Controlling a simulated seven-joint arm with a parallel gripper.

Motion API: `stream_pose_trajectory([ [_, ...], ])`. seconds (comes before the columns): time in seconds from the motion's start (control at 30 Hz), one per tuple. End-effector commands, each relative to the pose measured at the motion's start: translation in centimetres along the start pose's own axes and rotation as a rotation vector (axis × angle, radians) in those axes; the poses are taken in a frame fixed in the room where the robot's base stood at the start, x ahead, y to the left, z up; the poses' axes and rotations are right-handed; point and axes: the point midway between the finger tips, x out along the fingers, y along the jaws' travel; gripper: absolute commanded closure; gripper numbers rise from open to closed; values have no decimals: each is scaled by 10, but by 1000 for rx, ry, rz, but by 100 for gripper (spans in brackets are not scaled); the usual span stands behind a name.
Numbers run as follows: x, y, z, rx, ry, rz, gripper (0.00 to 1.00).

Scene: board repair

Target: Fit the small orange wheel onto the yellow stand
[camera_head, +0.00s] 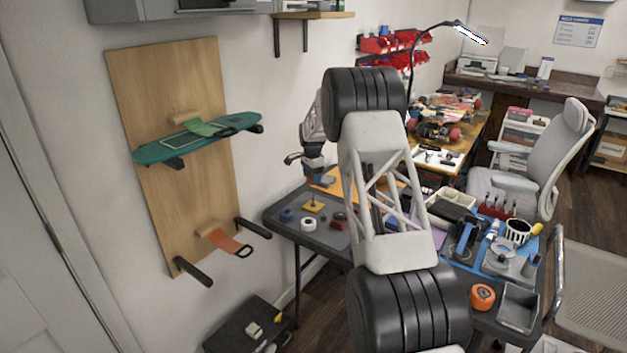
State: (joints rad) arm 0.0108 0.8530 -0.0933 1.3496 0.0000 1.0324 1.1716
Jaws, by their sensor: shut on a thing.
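The yellow stand (314,206), a flat base with an upright post, is on the dark table at the left end. My gripper (314,176) is just above it, small in this view, pointing down. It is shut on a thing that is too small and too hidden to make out. I cannot clearly see the small orange wheel near the stand. A larger-looking orange ring (482,297) lies at the front right of the table; I cannot tell whether it is a wheel or a roll.
A blue round piece (286,215), a white ring (307,225) and a red piece (338,220) lie close around the stand. My arm hides the table's middle. Bins, tools and a grey tray (518,308) crowd the right side.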

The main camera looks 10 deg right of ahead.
Motion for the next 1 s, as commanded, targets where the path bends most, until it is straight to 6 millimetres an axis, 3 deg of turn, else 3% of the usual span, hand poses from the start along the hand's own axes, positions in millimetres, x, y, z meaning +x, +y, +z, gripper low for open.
stream_pose_trajectory([
  [0.57,2,-1,0,-2,0,0,65],
  [1.0,24,0,0,-2,0,1,65],
])
